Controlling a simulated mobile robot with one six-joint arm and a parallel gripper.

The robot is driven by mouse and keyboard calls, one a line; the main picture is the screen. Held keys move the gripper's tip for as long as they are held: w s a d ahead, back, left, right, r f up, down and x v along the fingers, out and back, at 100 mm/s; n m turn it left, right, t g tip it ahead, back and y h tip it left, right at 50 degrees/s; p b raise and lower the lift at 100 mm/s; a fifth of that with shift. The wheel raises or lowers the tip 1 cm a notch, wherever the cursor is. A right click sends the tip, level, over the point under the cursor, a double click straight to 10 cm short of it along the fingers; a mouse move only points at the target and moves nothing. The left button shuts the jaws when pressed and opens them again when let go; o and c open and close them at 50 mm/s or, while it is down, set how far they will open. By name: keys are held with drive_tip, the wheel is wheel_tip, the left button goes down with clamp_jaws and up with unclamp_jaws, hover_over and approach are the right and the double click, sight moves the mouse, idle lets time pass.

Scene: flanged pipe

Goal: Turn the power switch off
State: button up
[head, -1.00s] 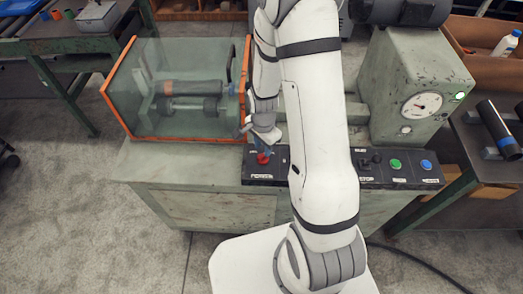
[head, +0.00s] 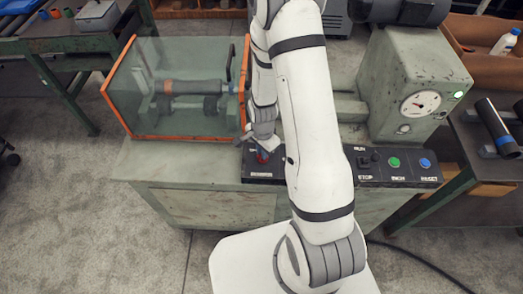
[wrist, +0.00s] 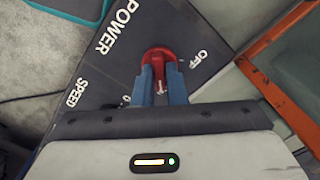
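The red power switch (wrist: 158,53) is a knob on the dark control panel, beside the printed words POWER and OFF in the wrist view. In the head view the switch (head: 262,156) shows at the panel's left end, partly covered by my gripper (head: 263,145). In the wrist view my gripper (wrist: 160,78) has its two blue fingers close together at the knob, one on each side of its narrow middle, and they appear shut on it. The fingers hide part of the knob. Its exact pointing direction cannot be told.
A glass guard box with an orange frame (head: 127,131) stands left of the switch, close to my wrist. Green (head: 394,162) and blue (head: 425,163) buttons sit at the panel's right end. A green lamp (head: 458,94) is lit beside the gauge (head: 421,104).

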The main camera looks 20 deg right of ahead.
clamp_jaws()
drive_tip(key=shift+n+b, duration=0.3)
drive_tip(key=shift+b, duration=0.05)
drive_tip(key=shift+w+f+n+b, duration=0.1)
drive_tip(key=shift+f+n+b, duration=0.05)
drive_tip(key=shift+n+b, duration=1.05)
drive_tip(key=n+b, duration=0.2)
drive_tip(key=n, duration=0.1)
drive_tip(key=shift+n+b, duration=0.3)
drive_tip(key=shift+n, duration=0.1)
drive_tip(key=n+b, duration=0.2)
drive_tip(key=n, duration=0.1)
drive_tip(key=shift+n, duration=0.3)
drive_tip(key=n+b, duration=0.2)
drive_tip(key=n, duration=0.2)
drive_tip(key=shift+r, duration=0.2)
drive_tip(key=shift+r+n+b, duration=0.1)
drive_tip(key=shift+n+b, duration=0.55)
drive_tip(key=shift+n, duration=1.05)
drive_tip(key=shift+w, duration=0.1)
